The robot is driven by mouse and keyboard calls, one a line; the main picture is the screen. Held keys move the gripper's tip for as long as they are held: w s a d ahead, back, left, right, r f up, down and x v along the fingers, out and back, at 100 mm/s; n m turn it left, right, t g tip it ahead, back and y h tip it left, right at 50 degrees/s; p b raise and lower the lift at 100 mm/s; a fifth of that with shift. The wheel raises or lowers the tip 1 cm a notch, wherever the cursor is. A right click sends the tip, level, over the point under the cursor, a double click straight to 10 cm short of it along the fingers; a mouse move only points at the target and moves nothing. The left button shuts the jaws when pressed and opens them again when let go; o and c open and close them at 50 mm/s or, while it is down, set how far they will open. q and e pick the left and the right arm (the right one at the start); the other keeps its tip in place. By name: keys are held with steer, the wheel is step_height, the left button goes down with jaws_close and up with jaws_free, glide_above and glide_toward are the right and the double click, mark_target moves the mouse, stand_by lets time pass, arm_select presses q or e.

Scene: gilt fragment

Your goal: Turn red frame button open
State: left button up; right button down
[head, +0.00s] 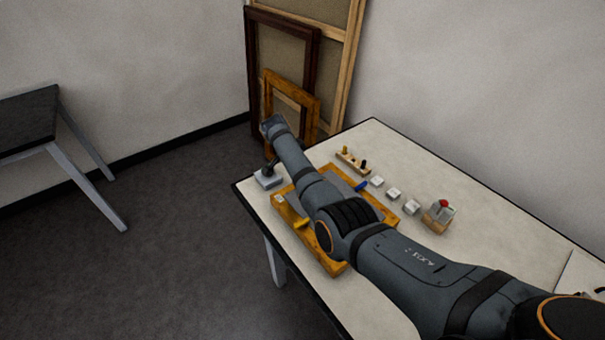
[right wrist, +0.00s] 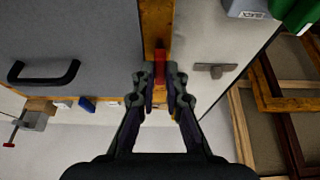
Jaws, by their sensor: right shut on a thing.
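The wooden frame (head: 333,266) lies flat on the table, partly hidden under my right arm in the head view. In the right wrist view its orange side strip (right wrist: 154,22) runs beside a grey back panel (right wrist: 70,40) with a black handle. The red button (right wrist: 160,62) sits on this strip, its long side running along it. My right gripper (right wrist: 160,80) is shut on the red button, one fingertip on each side. In the head view my arm hides the red button. My left gripper is out of view.
A grey block (head: 268,179) stands at the table's left edge. A pegged wooden rack (head: 352,162), several small pale blocks (head: 393,194) and a red-topped item (head: 441,210) stand right of the frame. Picture frames (head: 283,50) lean on the wall.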

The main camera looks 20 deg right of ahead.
steer(key=shift+r, duration=0.1)
steer(key=c, duration=1.4)
jaws_free()
steer(key=v, duration=1.2)
